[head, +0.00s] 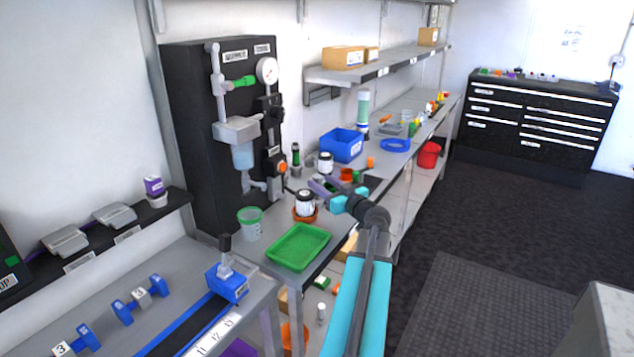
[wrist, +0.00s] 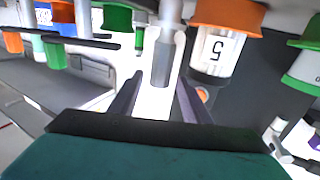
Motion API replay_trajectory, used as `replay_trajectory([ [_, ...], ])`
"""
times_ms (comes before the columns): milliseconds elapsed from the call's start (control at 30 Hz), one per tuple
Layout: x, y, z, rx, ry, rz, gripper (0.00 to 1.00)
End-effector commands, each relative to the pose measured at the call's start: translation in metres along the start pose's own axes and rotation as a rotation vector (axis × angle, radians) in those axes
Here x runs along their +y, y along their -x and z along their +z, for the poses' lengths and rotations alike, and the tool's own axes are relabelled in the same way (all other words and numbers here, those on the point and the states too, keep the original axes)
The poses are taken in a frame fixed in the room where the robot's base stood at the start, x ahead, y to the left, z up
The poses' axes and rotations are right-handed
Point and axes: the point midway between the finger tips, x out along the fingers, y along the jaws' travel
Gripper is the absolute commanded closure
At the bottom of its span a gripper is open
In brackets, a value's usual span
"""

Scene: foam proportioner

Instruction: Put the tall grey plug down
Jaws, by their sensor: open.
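My gripper (head: 322,188) is over the middle of the workbench in the head view, at the end of my turquoise arm. In the wrist view its two dark fingers (wrist: 158,92) are spread apart. A grey upright cylinder (wrist: 162,62), which looks like the tall grey plug, shows between and beyond the fingers, with a lighter grey stem at its upper end in the picture. I cannot tell whether the fingers touch it. In the head view I cannot make the plug out clearly near the gripper.
A white-labelled jar (head: 305,201) stands in an orange dish beside my gripper; it also shows upside down in the wrist view (wrist: 217,52). A green tray (head: 298,247), a green-rimmed cup (head: 250,224) and a blue bin (head: 342,146) are nearby. The black panel (head: 190,130) stands behind.

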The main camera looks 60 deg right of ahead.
Motion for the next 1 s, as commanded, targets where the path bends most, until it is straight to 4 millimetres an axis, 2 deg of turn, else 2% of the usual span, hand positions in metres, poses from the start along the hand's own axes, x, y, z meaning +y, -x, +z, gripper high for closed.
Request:
replay_trajectory([
  [33,-0.001,0.010,0.001,0.000,0.000,0.003,0.57],
  [200,-0.001,0.032,0.001,0.000,-0.001,0.003,0.57],
  [400,-0.001,0.047,0.001,0.000,-0.001,0.001,0.57],
  [1000,0.000,0.050,0.000,0.000,-0.001,0.000,0.57],
])
